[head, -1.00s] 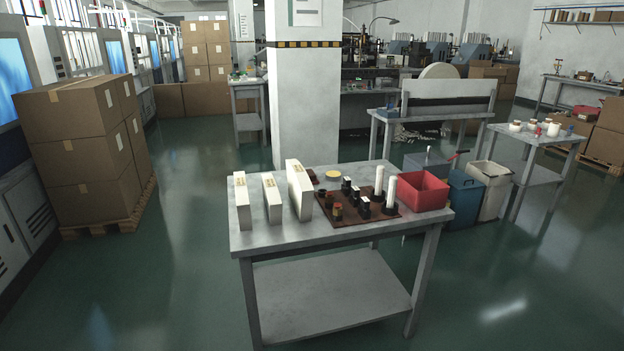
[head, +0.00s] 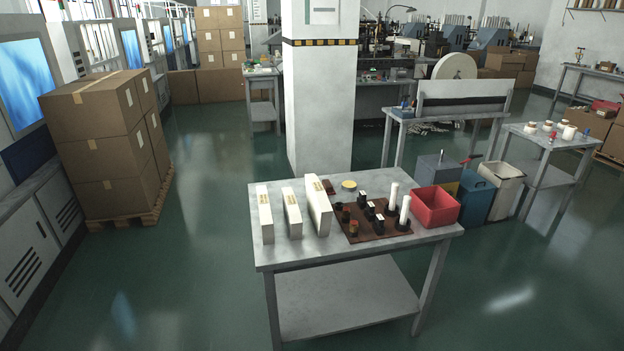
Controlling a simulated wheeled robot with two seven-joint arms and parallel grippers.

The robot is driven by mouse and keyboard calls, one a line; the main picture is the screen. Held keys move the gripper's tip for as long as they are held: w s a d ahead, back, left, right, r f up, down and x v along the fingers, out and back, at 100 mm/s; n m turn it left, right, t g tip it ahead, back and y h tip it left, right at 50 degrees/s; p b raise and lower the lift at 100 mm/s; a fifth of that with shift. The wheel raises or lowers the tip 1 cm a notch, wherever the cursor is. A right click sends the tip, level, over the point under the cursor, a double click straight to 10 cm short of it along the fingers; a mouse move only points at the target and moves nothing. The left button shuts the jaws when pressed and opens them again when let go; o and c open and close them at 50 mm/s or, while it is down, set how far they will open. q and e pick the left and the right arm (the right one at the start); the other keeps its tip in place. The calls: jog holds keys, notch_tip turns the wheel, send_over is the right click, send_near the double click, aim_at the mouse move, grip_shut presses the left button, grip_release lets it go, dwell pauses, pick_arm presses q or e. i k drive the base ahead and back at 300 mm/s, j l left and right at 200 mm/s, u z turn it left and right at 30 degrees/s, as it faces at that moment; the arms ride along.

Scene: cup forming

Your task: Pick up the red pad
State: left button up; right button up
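Small items stand on a brown mat (head: 376,236) on the grey metal table (head: 290,253). Among them are a small piece with a reddish top (head: 346,213) and an orange-brown one (head: 353,229) at the mat's left side. They are too small to tell whether either is the red pad. A dark reddish-brown flat piece (head: 328,187) lies behind the tall white box, partly hidden, beside a yellow round piece (head: 349,185). Neither of my grippers is in view.
Three upright white boxes (head: 319,207) stand left of the mat. Two white rolls (head: 405,210) and a red bin (head: 435,207) are at the right. Blue (head: 477,196) and white bins stand on the floor behind. The floor in front is clear.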

aim_at(328, 186)
jog(key=i+j+u, duration=0.9)
jog(key=i+u, duration=0.45)
jog(key=i+z, duration=0.2)
jog(key=i, duration=0.3)
jog(key=i+j+z, duration=0.2)
jog(key=i, duration=0.25)
jog(key=i+j+z, duration=0.2)
jog(key=i, duration=0.25)
jog(key=i+z, duration=0.25)
jog(key=i, duration=0.65)
jog(key=i+z, duration=0.25)
jog(key=i, duration=0.6)
jog(key=i+z, duration=0.65)
jog(key=z, duration=0.25)
jog(key=i+j+z, duration=0.25)
jog(key=z, duration=0.2)
jog(key=i+j, duration=0.05)
